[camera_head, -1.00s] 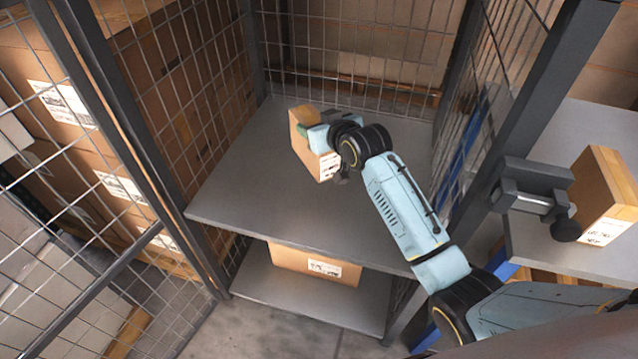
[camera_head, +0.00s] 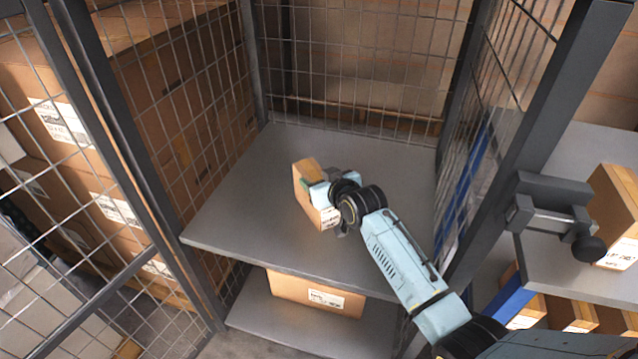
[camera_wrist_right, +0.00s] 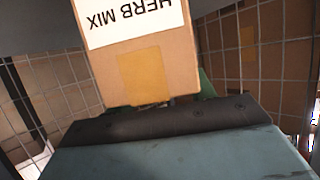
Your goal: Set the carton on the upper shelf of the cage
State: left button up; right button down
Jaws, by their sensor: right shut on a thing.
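The carton (camera_head: 310,200) is a small brown box with a white label. It is at the upper shelf (camera_head: 240,215) of the wire-mesh cage, near the shelf's middle. My right gripper (camera_head: 322,192) is shut on it from the right. In the right wrist view the carton (camera_wrist_right: 145,65) fills the top middle, its label reading "HERB MIX" upside down. The fingertips are mostly hidden there. I cannot tell whether the carton's base touches the shelf. My left gripper is not in view.
A larger carton (camera_head: 315,293) lies on the lower shelf (camera_head: 275,325). The cage's grey post (camera_head: 535,130) with a latch (camera_head: 548,208) stands at right. Another carton (camera_head: 615,215) sits on a grey surface beyond it. Stacked boxes (camera_head: 150,100) stand left of the mesh. The upper shelf is otherwise clear.

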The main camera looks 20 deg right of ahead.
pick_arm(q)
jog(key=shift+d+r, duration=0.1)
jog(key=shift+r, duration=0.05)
pick_arm(e)
jog(key=shift+f, duration=0.15)
jog(key=c, duration=0.5)
grip_release()
jog(key=shift+f, duration=0.1)
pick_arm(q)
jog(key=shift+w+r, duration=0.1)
pick_arm(e)
jog(key=shift+s+r, duration=0.15)
jog(key=shift+r, duration=0.1)
jog(key=p+v, duration=0.1)
jog(key=v, duration=0.2)
jog(key=shift+p, duration=0.4)
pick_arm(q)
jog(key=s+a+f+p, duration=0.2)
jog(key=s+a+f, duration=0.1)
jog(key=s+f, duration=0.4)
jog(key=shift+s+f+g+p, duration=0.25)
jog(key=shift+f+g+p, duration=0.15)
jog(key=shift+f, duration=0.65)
pick_arm(e)
jog(key=shift+v, duration=4.35)
